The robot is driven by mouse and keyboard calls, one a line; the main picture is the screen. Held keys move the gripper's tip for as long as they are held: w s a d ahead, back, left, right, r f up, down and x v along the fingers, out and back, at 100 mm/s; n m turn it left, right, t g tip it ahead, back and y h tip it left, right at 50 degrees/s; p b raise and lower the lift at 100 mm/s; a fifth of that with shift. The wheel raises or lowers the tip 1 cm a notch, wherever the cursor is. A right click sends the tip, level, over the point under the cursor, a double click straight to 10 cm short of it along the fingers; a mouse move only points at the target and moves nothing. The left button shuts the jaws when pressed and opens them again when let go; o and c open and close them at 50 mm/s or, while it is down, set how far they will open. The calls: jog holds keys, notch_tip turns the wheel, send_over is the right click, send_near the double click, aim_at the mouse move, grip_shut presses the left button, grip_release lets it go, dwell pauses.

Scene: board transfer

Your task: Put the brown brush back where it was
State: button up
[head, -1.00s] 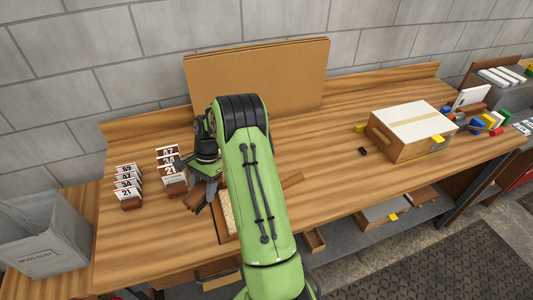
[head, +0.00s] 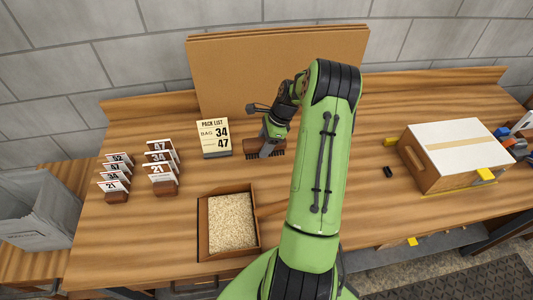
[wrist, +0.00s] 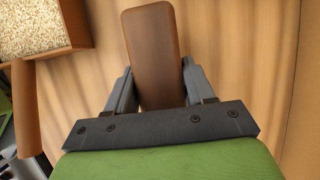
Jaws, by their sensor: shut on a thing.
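The brown brush (head: 250,144), with dark bristles along its lower edge, is in my gripper (head: 268,149) in front of the brown board at the back of the bench. In the wrist view, the brush's brown back (wrist: 153,50) lies between the two grey fingers of my gripper (wrist: 157,88), which are shut on it. The bristles do not show there. I cannot tell whether the brush touches the bench top.
A pack list card (head: 214,138) stands left of the brush. Numbered tag holders (head: 164,188) stand farther left. A wooden tray (head: 203,245) of grain is in front. A box (head: 420,180) and small dark block (head: 388,172) are right. The brown board (head: 220,75) stands behind.

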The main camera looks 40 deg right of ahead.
jog(key=shift+d+f, duration=0.1)
jog(key=shift+f, duration=2.3)
jog(key=o, duration=1)
